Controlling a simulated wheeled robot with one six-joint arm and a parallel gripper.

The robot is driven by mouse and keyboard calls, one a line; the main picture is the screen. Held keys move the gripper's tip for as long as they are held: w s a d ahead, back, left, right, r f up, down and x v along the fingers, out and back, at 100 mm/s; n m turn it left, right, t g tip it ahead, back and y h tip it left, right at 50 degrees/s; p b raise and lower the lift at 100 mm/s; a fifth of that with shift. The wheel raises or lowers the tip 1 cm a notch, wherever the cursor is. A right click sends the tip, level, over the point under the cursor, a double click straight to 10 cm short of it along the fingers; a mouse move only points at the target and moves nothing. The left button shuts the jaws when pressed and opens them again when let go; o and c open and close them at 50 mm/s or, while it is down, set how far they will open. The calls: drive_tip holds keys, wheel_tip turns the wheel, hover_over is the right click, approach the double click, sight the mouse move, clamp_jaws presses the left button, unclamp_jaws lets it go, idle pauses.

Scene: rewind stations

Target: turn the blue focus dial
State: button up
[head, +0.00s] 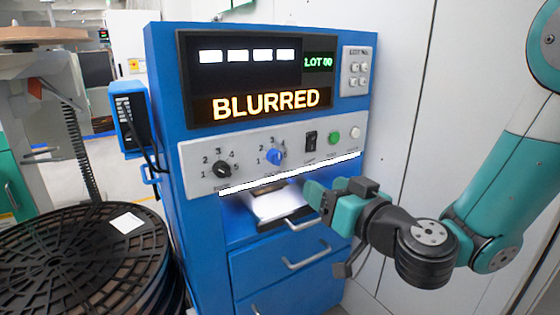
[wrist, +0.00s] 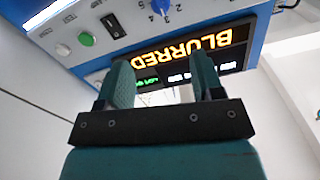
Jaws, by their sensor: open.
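The blue focus dial (head: 275,157) sits on the grey control panel (head: 300,145) of the blue cabinet, with numbers around it. The display (head: 265,103) above reads BLURRED. My gripper (head: 312,192) is below and to the right of the dial in the head view, apart from it. In the wrist view the picture is upside down; the blue dial (wrist: 162,6) is cut by the top edge, beyond my open, empty gripper (wrist: 162,82). Its two teal fingers stand apart with nothing between them.
A black dial (head: 221,170) is left of the blue one. A black switch (head: 310,141), a green button (head: 333,136) and a white button are to the right. A lit tray (head: 278,207) and drawers lie below. A round black grate (head: 85,262) stands at left.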

sight(279, 159)
drive_tip(key=p+x, duration=1.4)
drive_tip(key=p, duration=0.5)
drive_tip(key=shift+w+a+r, duration=0.15)
drive_tip(key=shift+a+r, duration=0.05)
drive_tip(key=shift+a, duration=0.05)
drive_tip(key=shift+w+a+f+p, duration=0.25)
drive_tip(key=shift+w+a+p, duration=0.05)
drive_tip(key=shift+w+p, duration=0.35)
drive_tip(key=shift+c, duration=0.2)
drive_tip(key=c, duration=0.9)
